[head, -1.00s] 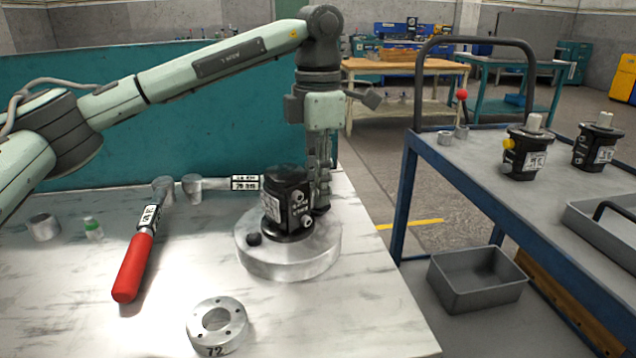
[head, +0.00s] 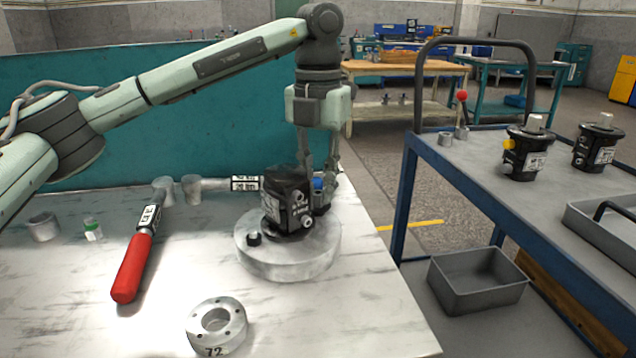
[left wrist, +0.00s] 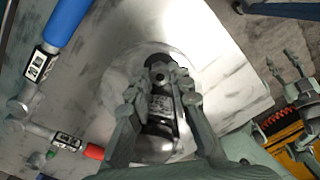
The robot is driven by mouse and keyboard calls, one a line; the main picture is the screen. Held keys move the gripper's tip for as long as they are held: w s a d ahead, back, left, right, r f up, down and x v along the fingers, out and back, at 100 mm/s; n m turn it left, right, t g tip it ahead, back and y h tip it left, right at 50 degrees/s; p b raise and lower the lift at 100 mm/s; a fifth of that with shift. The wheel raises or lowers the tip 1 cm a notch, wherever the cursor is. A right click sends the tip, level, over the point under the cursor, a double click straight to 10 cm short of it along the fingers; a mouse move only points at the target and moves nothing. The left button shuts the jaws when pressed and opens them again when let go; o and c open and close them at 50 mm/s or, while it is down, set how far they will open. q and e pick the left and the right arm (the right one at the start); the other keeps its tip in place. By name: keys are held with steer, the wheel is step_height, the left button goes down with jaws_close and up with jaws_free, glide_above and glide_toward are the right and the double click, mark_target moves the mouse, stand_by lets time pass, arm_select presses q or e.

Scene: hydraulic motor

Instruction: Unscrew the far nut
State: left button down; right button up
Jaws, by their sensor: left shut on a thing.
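The black hydraulic motor (head: 288,205) stands upright on a round metal base (head: 290,266) on the light table. A small dark nut (head: 254,239) sits on the near side of the base. My left gripper (head: 318,190) points down behind the motor in the head view, and its fingertips are partly hidden by the motor. In the left wrist view, my left gripper (left wrist: 160,80) has its fingers closed around a small dark part at the far side, which I take as the far nut (left wrist: 160,72). My right gripper (left wrist: 281,62) shows at the right with its fingers apart.
A red-handled wrench (head: 133,268) lies left of the base. A blue-handled wrench (head: 245,183) lies behind the motor. A metal ring (head: 217,323) lies at the front. A blue cart (head: 460,160) with two more motors stands at the right.

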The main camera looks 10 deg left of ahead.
arm_select(q)
steer(key=c, duration=1.6)
jaws_free()
steer(key=shift+c, duration=0.2)
steer(key=m+p, duration=0.1)
steer(key=m, duration=0.2)
steer(key=shift+r, duration=0.1)
steer(key=m, duration=0.3)
steer(key=shift+m+p, duration=0.3)
steer(key=m, duration=0.3)
steer(key=shift+m, duration=0.4)
